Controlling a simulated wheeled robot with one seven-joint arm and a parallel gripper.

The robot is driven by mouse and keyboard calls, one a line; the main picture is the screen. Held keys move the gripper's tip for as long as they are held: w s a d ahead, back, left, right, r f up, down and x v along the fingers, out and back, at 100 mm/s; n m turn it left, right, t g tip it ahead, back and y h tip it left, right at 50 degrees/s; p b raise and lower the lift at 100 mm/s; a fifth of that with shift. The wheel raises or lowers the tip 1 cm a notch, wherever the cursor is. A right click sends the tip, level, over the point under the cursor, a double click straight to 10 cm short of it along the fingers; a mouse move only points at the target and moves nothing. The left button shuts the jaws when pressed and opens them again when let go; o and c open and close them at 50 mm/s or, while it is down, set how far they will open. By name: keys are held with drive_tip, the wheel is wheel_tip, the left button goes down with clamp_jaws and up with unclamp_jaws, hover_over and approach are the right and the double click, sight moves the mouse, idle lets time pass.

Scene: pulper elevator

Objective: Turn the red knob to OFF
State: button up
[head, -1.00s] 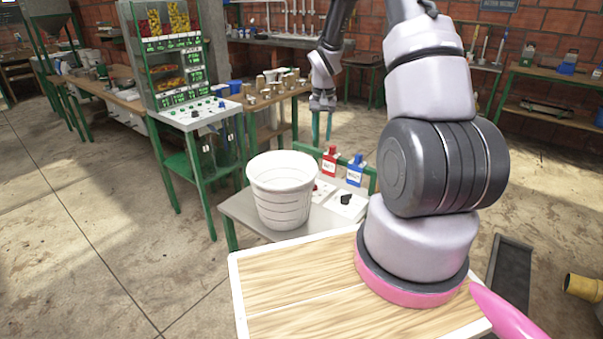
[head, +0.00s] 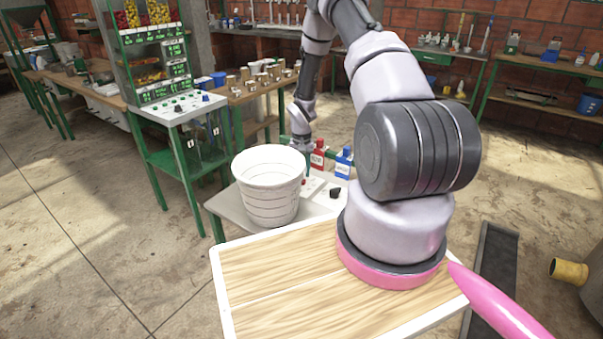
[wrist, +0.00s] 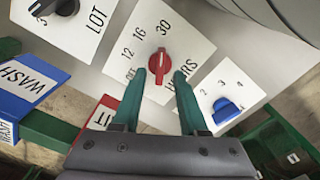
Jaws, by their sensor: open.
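The red knob (wrist: 160,64) sits on a white dial plate marked 12, 16, 30 and HOURS, with a partly hidden OFF label at the lower left. Its long side runs roughly up and down in the wrist view; I cannot tell for sure which mark it points at. My gripper (wrist: 158,82) is open, with one green finger on each side of the knob's lower end. I cannot tell whether the fingers touch it. In the head view my gripper is low over the table, its fingers largely hidden behind the white bucket.
A black knob (wrist: 54,5) marked LOT and a blue knob (wrist: 226,109) flank the red one. A blue WASH block (wrist: 28,85) stands at the left in the wrist view. The white bucket (head: 268,190) stands beside the knobs on the table.

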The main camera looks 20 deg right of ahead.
drive_tip(key=shift+f, duration=0.55)
clamp_jaws()
